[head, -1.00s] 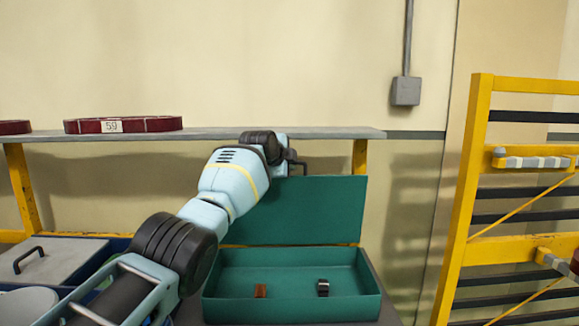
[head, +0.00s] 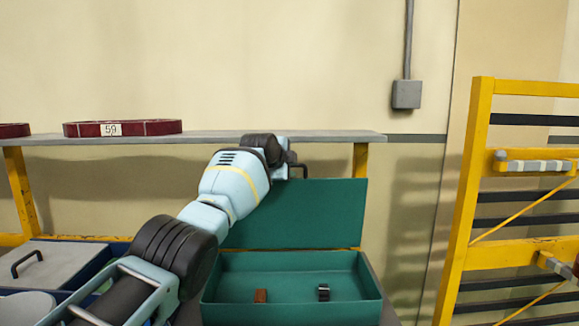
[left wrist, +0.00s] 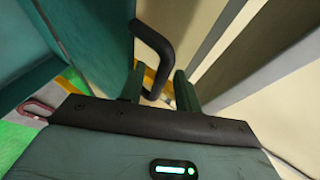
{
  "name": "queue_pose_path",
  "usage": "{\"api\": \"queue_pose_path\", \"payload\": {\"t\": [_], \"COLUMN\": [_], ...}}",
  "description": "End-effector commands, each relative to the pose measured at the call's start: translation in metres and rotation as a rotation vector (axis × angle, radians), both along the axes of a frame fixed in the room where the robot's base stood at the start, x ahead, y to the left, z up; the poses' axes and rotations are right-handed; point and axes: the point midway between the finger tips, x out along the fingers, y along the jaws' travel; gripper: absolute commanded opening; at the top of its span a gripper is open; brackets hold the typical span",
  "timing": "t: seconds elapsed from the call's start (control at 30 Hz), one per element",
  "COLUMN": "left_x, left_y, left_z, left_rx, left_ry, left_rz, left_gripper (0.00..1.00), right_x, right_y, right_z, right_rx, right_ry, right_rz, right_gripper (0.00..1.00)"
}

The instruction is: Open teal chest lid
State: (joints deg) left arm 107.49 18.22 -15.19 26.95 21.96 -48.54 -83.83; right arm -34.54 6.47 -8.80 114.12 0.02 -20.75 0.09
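The teal chest (head: 290,313) stands below the shelf. Its lid (head: 310,215) is open and stands upright at the back of the chest. A black handle (head: 304,168) shows at the lid's top edge, and it also shows in the left wrist view (left wrist: 152,42). My left gripper (head: 285,160) is at the lid's top edge, mostly hidden behind its own wrist. In the left wrist view its two fingers (left wrist: 160,92) are apart, with the handle's end between them and a gap on the right side. My right gripper is not in view.
A brown piece (head: 260,296) and a dark piece (head: 323,292) lie inside the chest. A yellow rack (head: 465,200) stands right. A handled grey lid (head: 65,262) lies left.

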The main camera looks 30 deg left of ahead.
Motion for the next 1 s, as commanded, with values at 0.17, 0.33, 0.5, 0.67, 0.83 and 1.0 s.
{"api": "queue_pose_path", "payload": {"t": [0.17,0.33,0.5,0.67,0.83,1.0], "left_x": [-0.003,-0.011,-0.024,-0.037,-0.052,-0.064], "left_y": [0.0,0.0,-0.002,-0.003,-0.006,-0.007], "left_z": [0.003,0.009,0.016,0.021,0.028,0.031], "left_rx": [0.0,0.001,0.002,0.001,0.002,-0.001], "left_ry": [-0.002,-0.004,-0.007,-0.006,-0.006,-0.003], "left_rz": [0.0,0.001,0.0,0.001,0.0,0.0], "left_gripper": [0.33,0.33,0.33,0.33,0.33,0.33], "right_x": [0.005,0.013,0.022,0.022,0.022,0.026], "right_y": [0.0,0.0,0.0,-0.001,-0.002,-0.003], "right_z": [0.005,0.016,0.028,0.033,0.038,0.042], "right_rx": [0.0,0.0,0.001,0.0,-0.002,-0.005], "right_ry": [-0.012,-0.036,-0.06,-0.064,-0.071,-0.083], "right_rz": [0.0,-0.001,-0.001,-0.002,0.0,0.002], "right_gripper": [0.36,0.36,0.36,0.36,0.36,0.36]}}
